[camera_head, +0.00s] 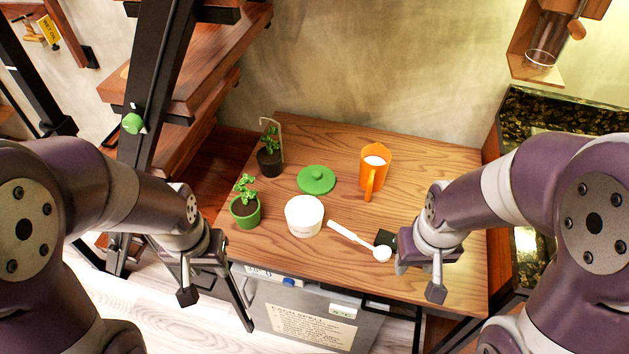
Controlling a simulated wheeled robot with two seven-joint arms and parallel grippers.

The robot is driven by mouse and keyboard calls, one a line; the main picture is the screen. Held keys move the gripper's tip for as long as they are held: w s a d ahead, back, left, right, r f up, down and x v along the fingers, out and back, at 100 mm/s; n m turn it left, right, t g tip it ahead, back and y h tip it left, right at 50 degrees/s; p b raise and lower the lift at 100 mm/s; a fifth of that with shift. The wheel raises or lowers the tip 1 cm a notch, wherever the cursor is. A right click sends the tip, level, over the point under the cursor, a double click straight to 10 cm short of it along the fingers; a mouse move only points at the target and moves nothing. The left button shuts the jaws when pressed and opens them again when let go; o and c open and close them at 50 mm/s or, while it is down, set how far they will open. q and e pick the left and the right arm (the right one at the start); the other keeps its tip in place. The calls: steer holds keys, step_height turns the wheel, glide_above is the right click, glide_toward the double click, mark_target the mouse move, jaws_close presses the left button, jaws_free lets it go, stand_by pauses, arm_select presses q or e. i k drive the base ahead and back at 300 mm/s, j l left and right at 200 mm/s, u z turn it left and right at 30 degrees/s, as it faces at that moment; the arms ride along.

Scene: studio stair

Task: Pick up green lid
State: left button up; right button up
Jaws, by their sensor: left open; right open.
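The green lid (316,180) is round with a small knob on top. It lies flat on the wooden table (424,170), behind a white tub (304,215) and left of an orange mug (374,170). My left gripper (196,282) is open and empty, off the table's front left edge, well apart from the lid. My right gripper (412,265) is open over the table's front right part, right of a white scoop (360,240). It is apart from the lid.
A green pot with a plant (245,208) and a black pot with a plant (269,160) stand on the table's left side. A wooden stair with a dark metal beam (158,75) rises at the left. The table's back right is clear.

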mark_target(314, 180)
steer(key=i+j, duration=0.15)
steer(key=j, duration=0.15)
steer(key=i+j, duration=0.15)
steer(key=j, duration=0.2)
steer(key=i+j, duration=0.15)
steer(key=j, duration=0.15)
steer(key=i+j, duration=0.1)
steer(key=j, duration=0.2)
